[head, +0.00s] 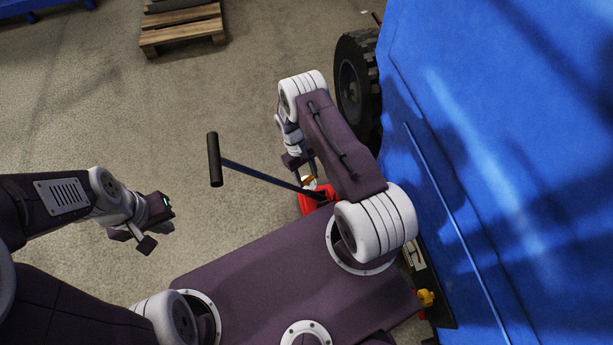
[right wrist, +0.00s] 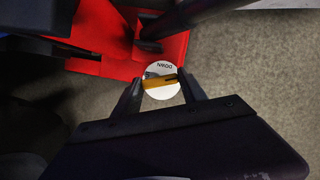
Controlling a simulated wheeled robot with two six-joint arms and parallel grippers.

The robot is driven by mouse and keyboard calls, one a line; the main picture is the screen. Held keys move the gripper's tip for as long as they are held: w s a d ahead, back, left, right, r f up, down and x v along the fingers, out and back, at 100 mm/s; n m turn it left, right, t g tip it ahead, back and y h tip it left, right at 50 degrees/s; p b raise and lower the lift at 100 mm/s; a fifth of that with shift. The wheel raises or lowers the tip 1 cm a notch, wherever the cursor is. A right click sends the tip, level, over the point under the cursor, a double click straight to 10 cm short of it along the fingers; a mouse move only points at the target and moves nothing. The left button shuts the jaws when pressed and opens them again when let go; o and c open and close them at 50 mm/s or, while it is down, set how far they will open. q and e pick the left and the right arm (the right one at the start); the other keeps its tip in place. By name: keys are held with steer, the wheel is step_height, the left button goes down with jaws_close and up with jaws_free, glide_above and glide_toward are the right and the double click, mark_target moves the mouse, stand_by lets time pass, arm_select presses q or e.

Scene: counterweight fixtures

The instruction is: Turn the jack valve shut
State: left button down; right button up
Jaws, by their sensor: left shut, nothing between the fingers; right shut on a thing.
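The red jack (head: 308,203) stands on the floor beside the blue machine, partly hidden by my right arm; its red body also fills the upper left of the right wrist view (right wrist: 105,30). Its valve is a yellow bar (right wrist: 158,84) across a white round plate (right wrist: 163,68) printed "DOWN". My right gripper (right wrist: 160,82) is shut on the yellow bar, one finger at each end. In the head view this gripper (head: 308,180) is mostly hidden by its arm. My left gripper (head: 133,240) is shut and empty, over bare floor at the left.
The jack's long handle with its black grip (head: 214,160) slants up to the left between my arms. The blue machine (head: 500,130) and its black tyre (head: 358,85) close off the right. A wooden pallet (head: 182,28) lies at the back. Floor at the left is clear.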

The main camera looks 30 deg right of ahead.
steer(key=shift+d+m+y, duration=0.1)
steer(key=shift+m+y, duration=0.8)
steer(key=shift+m, duration=1.3)
steer(key=o, duration=1.4)
steer(key=shift+c, duration=0.2)
steer(key=p+v, duration=0.5)
steer(key=v, duration=0.4)
steer(key=shift+s, duration=0.1)
